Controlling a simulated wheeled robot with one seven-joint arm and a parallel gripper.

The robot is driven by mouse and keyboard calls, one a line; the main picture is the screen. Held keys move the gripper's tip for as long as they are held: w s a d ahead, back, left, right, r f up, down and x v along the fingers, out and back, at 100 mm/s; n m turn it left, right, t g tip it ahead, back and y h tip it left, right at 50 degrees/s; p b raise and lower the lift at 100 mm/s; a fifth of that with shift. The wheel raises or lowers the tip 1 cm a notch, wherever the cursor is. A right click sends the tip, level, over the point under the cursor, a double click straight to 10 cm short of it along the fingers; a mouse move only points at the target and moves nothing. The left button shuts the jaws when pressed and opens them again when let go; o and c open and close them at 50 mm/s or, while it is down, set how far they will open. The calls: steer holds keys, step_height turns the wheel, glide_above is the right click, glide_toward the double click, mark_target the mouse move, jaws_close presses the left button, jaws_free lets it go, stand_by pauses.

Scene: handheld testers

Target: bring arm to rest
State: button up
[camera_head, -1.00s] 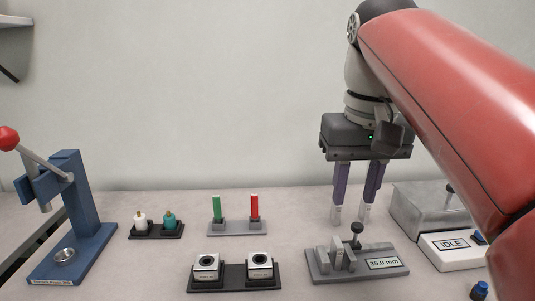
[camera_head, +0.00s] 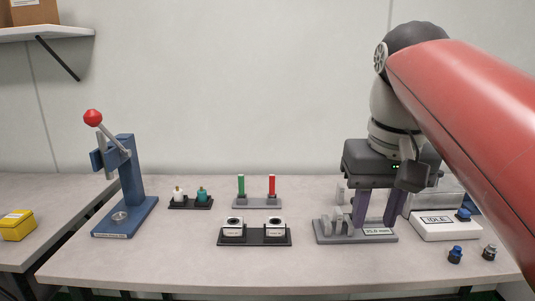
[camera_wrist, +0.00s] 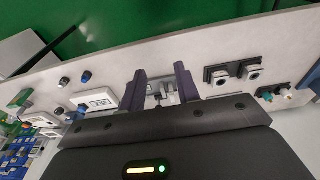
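My gripper (camera_head: 375,221) hangs at the right of the table in the head view, fingers pointing down. Its two purple fingers are apart with nothing held between them. They overlap the grey gauge (camera_head: 328,237) marked 35.0 mm in the picture; whether they touch it I cannot tell. In the wrist view the gripper (camera_wrist: 161,70) is also open, and the gauge (camera_wrist: 161,97) shows between and beyond its fingers. My red arm reaches in from the right and hides part of the table's right end.
A blue press (camera_head: 131,170) with a red-knobbed lever stands left. Between lie a black holder (camera_head: 190,204), a stand with green and red pins (camera_head: 257,203), and a tray with two blocks (camera_head: 254,239). The IDLE box (camera_head: 445,230) and small knobs (camera_head: 455,253) are right. The front middle is clear.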

steer(key=s+f+t, duration=0.2)
steer(key=s+f, duration=0.1)
steer(key=f, duration=0.8)
steer(key=s+f+t, duration=0.1)
steer(key=s+f, duration=0.2)
steer(key=f, duration=0.7)
steer(key=shift+s+f+t, duration=0.4)
